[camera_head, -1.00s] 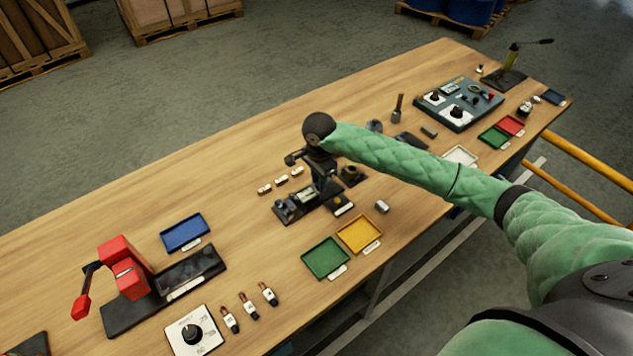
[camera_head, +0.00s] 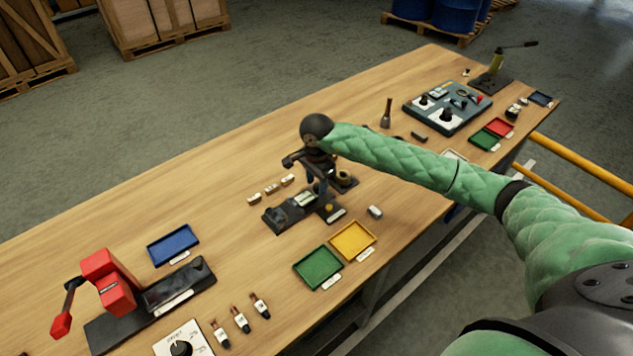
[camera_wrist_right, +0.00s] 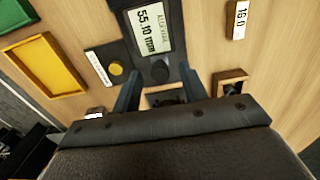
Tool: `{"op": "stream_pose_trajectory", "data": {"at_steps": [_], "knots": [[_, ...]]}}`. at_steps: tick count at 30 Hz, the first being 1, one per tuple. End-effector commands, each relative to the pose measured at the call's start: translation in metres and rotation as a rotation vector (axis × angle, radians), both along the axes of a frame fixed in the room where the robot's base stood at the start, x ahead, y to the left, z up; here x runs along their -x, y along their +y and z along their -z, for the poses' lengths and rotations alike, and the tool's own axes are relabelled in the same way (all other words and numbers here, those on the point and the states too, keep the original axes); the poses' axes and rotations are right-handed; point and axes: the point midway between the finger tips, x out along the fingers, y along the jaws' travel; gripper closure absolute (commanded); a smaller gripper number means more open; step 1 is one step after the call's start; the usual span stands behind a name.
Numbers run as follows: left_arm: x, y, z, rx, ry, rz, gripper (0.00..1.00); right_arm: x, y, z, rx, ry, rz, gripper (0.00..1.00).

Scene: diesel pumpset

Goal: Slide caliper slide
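The caliper slide (camera_wrist_right: 160,68) is a dark block with a round knob, beside a display (camera_wrist_right: 153,28) reading 55.10 mm. The caliper fixture (camera_head: 285,213) is a dark base in the middle of the table in the head view. My right gripper (camera_head: 312,172) is over the fixture, pointing down. In the right wrist view its two fingers (camera_wrist_right: 160,82) stand apart, one on each side of the slide's near end. I cannot tell whether they touch it. My left gripper is not in view.
A yellow tray (camera_head: 374,242) and a green tray (camera_head: 296,269) lie in front of the fixture. Small labelled blocks (camera_head: 271,188) lie left of it. A red-handled device (camera_head: 107,280) and blue tray (camera_head: 152,257) are farther left. A dark panel (camera_head: 440,122) stands at right.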

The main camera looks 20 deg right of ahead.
Motion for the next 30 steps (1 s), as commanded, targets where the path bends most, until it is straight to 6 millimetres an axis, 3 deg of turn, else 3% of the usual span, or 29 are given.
{"op": "stream_pose_trajectory", "data": {"at_steps": [8,21,30], "knots": [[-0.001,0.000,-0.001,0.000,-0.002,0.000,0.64,-0.001,0.000,-0.010,0.001,-0.001,0.000,0.57],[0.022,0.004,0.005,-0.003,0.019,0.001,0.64,-0.001,0.000,-0.070,0.001,-0.001,-0.001,0.57],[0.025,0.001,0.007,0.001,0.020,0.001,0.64,0.000,0.000,-0.078,0.000,0.000,0.000,0.57]]}}
